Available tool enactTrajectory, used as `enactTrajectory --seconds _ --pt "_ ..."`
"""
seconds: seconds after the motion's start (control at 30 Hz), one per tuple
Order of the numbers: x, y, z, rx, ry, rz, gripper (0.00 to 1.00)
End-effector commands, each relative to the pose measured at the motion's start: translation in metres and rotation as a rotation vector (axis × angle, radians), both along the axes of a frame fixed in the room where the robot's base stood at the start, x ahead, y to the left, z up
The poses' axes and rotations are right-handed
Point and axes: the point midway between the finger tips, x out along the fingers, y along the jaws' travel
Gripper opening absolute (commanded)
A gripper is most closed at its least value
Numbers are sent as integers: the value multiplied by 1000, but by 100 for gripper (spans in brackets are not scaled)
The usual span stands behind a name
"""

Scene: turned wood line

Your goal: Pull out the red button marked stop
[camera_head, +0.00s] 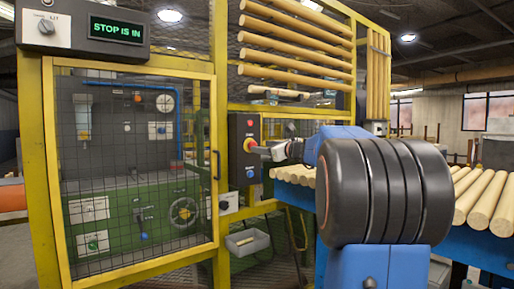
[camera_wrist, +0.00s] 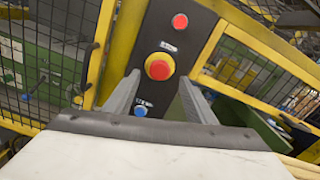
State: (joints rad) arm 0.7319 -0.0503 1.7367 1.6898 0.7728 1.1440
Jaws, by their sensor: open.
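The red stop button (camera_wrist: 159,68) is a large red cap on a yellow collar, set in the middle of a dark control box (camera_wrist: 167,25). In the head view the same button (camera_head: 249,145) shows on the box fixed to a yellow post. My gripper (camera_wrist: 160,90) is open, its two grey fingers pointing at the box, one to each side below the red cap in the wrist view. In the head view my gripper (camera_head: 268,150) is close in front of the button. I cannot tell whether the fingers touch it. A lit display (camera_head: 117,31) reads "STOP IS IN".
The box also has a smaller red button (camera_wrist: 180,21) above and a blue button (camera_wrist: 141,110) below. A yellow-framed mesh door (camera_head: 135,170) stands left of the box. Wooden rods (camera_head: 485,198) lie on a blue conveyor at right, and a grey bin (camera_head: 247,242) sits below.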

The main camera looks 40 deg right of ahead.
Motion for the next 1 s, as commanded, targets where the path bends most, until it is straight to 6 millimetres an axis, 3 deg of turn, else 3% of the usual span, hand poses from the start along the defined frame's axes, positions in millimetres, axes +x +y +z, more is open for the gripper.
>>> enactTrajectory --seconds 0.1,0.3,0.73,0.93,1.0 --pt "21 1 -1 1 1 2 50" --pt "42 2 -1 0 0 1 50" --pt "48 2 0 -1 0 0 50" --pt "48 2 0 -1 0 0 3" --pt "48 2 0 -1 0 0 0"
